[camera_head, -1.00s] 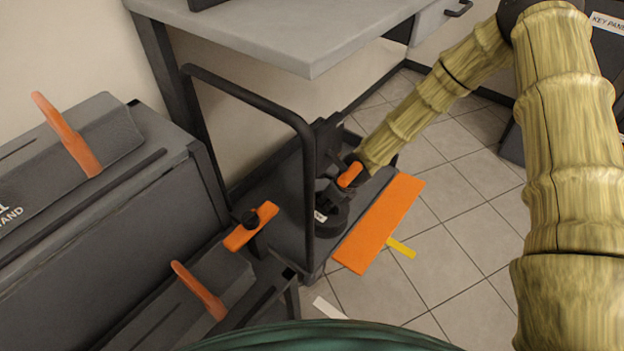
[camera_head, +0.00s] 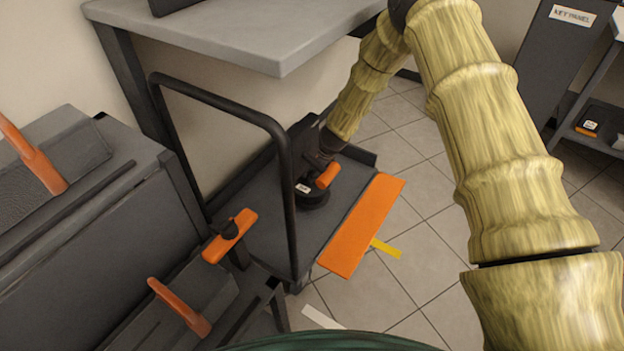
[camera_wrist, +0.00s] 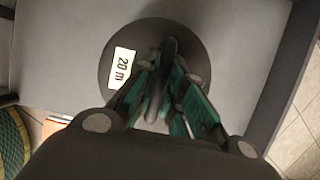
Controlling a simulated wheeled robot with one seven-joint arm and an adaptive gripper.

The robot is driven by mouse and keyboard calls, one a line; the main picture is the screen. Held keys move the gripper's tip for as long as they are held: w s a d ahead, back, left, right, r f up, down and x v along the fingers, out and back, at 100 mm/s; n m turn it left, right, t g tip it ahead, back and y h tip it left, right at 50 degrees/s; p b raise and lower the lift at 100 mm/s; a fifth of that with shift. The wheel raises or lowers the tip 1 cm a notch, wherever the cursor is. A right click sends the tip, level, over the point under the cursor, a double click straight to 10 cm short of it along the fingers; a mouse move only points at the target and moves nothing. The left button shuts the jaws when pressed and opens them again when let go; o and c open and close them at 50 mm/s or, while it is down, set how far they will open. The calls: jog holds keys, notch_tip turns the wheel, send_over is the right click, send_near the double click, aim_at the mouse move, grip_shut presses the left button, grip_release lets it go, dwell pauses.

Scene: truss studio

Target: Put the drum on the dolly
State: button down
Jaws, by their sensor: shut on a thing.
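The drum (camera_head: 313,199) is a dark, round, flat-bottomed piece with a white label reading "20 m"; it also shows in the wrist view (camera_wrist: 193,55). My gripper (camera_head: 323,165) is above it. In the wrist view, the teal-padded fingers (camera_wrist: 165,108) are shut on the drum's dark upright grip. The dolly (camera_head: 262,235) is a low grey platform with a tall black push handle on its left side. The drum is over the dolly's deck, towards its right side. I cannot tell whether its underside touches the deck.
An orange plate (camera_head: 362,226) runs along the dolly's right edge, with a yellow strip (camera_head: 386,248) beside it on the tiles. A grey table (camera_head: 240,35) overhangs behind. Grey cases with orange handles (camera_head: 180,306) stand at the left.

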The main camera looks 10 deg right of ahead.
jog(key=shift+w+d, duration=0.15)
jog(key=shift+w, duration=0.5)
notch_tip(320, 180, down, 4)
jog(key=shift+d+r+b, duration=0.1)
jog(key=shift+r+b, duration=0.15)
jog(key=shift+b, duration=0.55)
jog(key=c, duration=1.5)
grip_release()
jog(key=shift+f, duration=0.1)
jog(key=p+v, duration=0.3)
jog(key=v, duration=0.9)
